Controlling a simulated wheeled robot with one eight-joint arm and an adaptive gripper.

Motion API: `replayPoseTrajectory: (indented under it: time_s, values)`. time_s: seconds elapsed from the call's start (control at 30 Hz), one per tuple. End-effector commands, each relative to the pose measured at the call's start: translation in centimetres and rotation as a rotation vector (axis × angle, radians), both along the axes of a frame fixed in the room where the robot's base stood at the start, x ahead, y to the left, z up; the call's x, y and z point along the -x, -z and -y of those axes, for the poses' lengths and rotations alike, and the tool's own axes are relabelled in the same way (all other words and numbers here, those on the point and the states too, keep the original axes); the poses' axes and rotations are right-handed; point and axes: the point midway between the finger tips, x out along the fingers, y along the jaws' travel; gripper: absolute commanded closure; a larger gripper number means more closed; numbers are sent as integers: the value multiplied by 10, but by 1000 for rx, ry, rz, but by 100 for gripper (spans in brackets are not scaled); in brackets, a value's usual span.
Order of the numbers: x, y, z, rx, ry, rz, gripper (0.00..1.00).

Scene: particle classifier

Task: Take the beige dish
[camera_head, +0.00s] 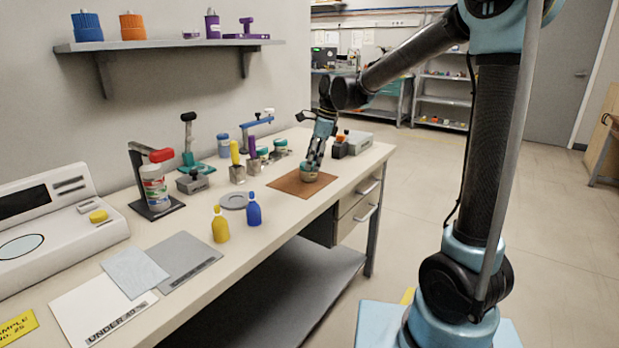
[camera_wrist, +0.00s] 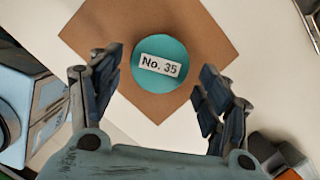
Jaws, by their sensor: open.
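In the wrist view my open gripper (camera_wrist: 158,82) has one finger on each side of the teal top, with nothing held.
Small jars and holders (camera_head: 262,154) stand to the left, with a grey round plate (camera_head: 234,201) and yellow (camera_head: 220,228) and blue bottles (camera_head: 254,211) nearer. The bench's front edge (camera_head: 330,203) is close to the mat.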

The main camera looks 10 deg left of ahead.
Motion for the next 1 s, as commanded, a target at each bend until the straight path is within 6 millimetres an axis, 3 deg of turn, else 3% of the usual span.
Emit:
replayPoseTrajectory:
  time_s: [0.23,0.57,0.8,1.0]
  values:
    - [4,30,-13,0,0,0,30]
    - [5,36,-14,0,0,0,30]
    - [4,36,-14,0,0,0,78]
    - [4,36,-14,0,0,0,78]
